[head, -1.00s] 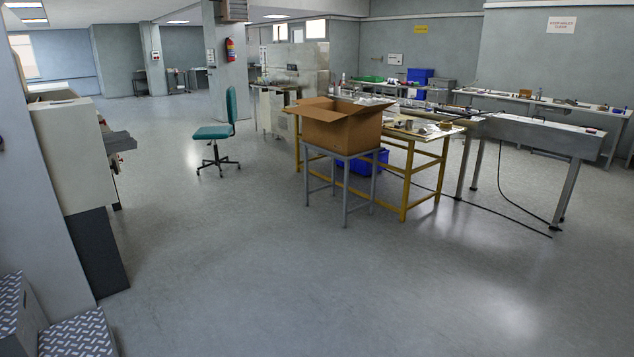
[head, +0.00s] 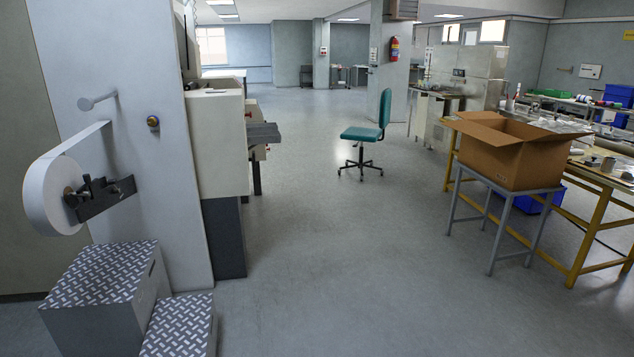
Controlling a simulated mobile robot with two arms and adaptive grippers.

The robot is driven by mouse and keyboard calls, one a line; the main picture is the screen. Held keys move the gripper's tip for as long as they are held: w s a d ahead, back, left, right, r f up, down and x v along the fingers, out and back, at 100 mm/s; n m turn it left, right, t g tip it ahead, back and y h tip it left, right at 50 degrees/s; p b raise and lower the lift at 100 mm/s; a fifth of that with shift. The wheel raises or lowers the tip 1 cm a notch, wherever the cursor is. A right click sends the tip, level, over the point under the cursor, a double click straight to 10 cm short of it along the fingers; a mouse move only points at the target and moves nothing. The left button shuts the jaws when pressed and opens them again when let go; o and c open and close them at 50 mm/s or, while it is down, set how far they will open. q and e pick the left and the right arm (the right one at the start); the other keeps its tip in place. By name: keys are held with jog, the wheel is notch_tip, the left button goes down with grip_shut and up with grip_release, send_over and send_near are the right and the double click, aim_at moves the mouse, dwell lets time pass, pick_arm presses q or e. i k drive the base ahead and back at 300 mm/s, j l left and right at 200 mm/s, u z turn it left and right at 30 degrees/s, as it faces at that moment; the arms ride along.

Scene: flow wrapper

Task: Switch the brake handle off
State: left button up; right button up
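The flow wrapper (head: 145,130) stands at the left, with a large pale side panel. A white film roll (head: 50,195) is mounted on its side, with a strip of film running up to a peg (head: 97,101). A dark bracket with small black knobs (head: 100,198) sits at the roll's hub. I cannot tell whether any of these parts is the brake handle, or how it is set. Neither of my grippers is in view.
Metal tread-plate steps (head: 105,272) stand on the floor below the roll. A teal chair (head: 372,132) is in mid-floor. An open cardboard box (head: 510,155) sits on a grey stand at right, beside a yellow-framed table (head: 590,235). The central floor is clear.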

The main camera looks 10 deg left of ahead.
aim_at(112, 181)
jog(key=i+j+u, duration=0.1)
jog(key=i+u, duration=0.15)
jog(key=u, duration=0.15)
jog(key=i+u, duration=0.3)
jog(key=u, duration=0.15)
jog(key=i+l+u, duration=0.1)
jog(key=i+u, duration=0.15)
jog(key=u, duration=0.15)
jog(key=i+l+u, duration=0.2)
jog(key=u, duration=0.25)
jog(key=i+l, duration=0.15)
jog(key=i+z, duration=0.45)
jog(key=i+j+z, duration=0.2)
jog(key=z, duration=0.25)
jog(key=i+j+z, duration=0.15)
jog(key=i+j, duration=0.6)
jog(key=i, duration=0.1)
